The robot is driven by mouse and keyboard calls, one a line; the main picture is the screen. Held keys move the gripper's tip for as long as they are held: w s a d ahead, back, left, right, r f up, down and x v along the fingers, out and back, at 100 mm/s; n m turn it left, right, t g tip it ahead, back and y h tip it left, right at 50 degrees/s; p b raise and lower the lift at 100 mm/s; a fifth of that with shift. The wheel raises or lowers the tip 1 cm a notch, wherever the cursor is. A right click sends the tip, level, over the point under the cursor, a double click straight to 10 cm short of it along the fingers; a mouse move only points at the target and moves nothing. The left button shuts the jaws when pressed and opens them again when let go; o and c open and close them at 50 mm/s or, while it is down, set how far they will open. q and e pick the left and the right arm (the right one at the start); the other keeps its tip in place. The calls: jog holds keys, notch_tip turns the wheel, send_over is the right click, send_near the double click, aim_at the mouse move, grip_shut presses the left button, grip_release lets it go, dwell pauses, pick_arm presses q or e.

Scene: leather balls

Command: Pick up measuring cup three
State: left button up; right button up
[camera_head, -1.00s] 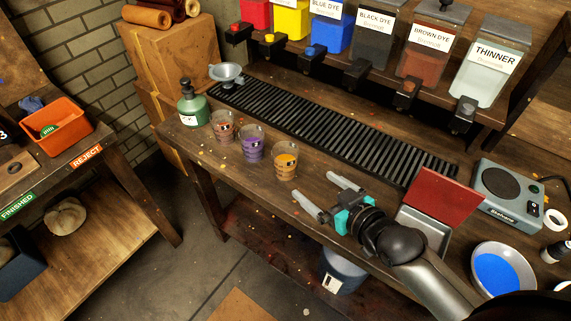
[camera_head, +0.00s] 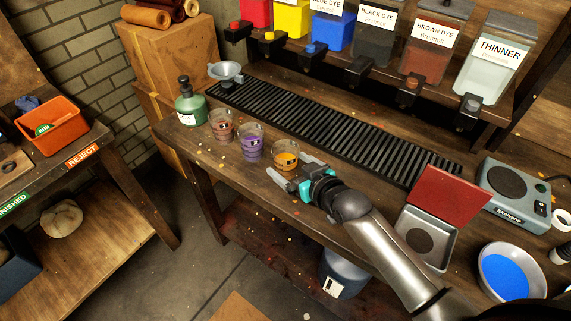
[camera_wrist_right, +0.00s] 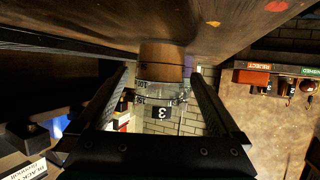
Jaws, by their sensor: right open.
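Measuring cup three (camera_head: 285,152) is a clear cup with orange-brown liquid, upright on the wooden bench at the right end of a row of three cups. In the right wrist view the cup (camera_wrist_right: 162,98) appears upside down, its "3" label readable, lined up between the two fingers. My right gripper (camera_head: 287,166) is open, with its fingertips at the near right side of the cup, one on either side. I cannot tell how far the cup sits between them. My left gripper is not in view.
A cup with purple liquid (camera_head: 251,142) stands just left of cup three, and a brownish cup (camera_head: 221,125) beyond it. A green bottle (camera_head: 190,103) and a grey funnel (camera_head: 226,73) are farther left. A black slatted drip tray (camera_head: 330,126) lies behind the cups.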

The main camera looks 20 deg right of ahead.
jog(key=shift+w+a+f, duration=0.15)
jog(key=shift+w+f, duration=0.05)
jog(key=shift+w, duration=0.25)
jog(key=c, duration=1.4)
